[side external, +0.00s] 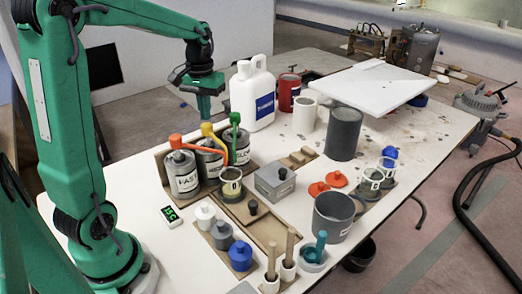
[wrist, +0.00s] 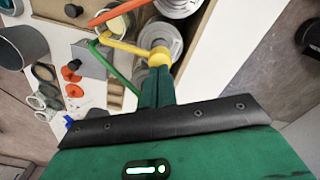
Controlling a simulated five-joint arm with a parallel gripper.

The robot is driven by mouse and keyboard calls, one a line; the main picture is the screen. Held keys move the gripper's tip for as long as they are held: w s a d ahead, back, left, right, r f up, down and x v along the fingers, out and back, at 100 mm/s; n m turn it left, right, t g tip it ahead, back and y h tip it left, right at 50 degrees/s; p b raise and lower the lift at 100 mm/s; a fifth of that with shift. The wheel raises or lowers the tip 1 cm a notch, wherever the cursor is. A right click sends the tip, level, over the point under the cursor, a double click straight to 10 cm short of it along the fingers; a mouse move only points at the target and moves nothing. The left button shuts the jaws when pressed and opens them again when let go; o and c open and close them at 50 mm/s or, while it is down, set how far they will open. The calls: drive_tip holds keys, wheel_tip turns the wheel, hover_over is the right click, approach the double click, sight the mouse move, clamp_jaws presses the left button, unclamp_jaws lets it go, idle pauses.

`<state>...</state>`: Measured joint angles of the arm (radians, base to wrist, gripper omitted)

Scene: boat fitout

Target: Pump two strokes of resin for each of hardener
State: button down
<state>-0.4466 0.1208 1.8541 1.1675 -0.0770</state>
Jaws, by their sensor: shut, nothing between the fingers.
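Three labelled metal cans with pumps stand in a wooden rack: one with an orange pump (side external: 176,142), one with a yellow pump (side external: 207,129), one with a green pump (side external: 235,119). The left can's label (side external: 184,182) seems to read FAST. Their spouts lead towards a small cup (side external: 231,190) in front. My gripper (side external: 204,113) is shut and empty, pointing down above the yellow pump head. In the wrist view my shut fingertips (wrist: 156,72) lie close to the yellow head (wrist: 158,56); I cannot tell whether they touch. The orange (wrist: 105,16) and green (wrist: 106,57) spouts also show there.
A small display (side external: 171,216) stands by the rack. A grey box (side external: 274,184), a white jug (side external: 252,95), a dark grey pot (side external: 344,134) and a grey bucket (side external: 333,216) surround the work. Lidded pots (side external: 222,235) and brush holders (side external: 287,268) stand at the front.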

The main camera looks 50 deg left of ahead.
drive_tip(key=shift+r, duration=0.15)
idle(0.4)
drive_tip(key=shift+r, duration=1.35)
drive_tip(key=shift+s+d+r, duration=0.15)
drive_tip(key=shift+d+r, duration=0.05)
drive_tip(key=shift+d, duration=0.25)
drive_tip(key=s+d+m+t, duration=0.5)
drive_tip(key=s+d, duration=0.7)
drive_tip(key=d, duration=0.4)
drive_tip(key=shift+s+m+t, duration=0.3)
drive_tip(key=shift+s+m, duration=0.1)
drive_tip(key=shift+m, duration=0.1)
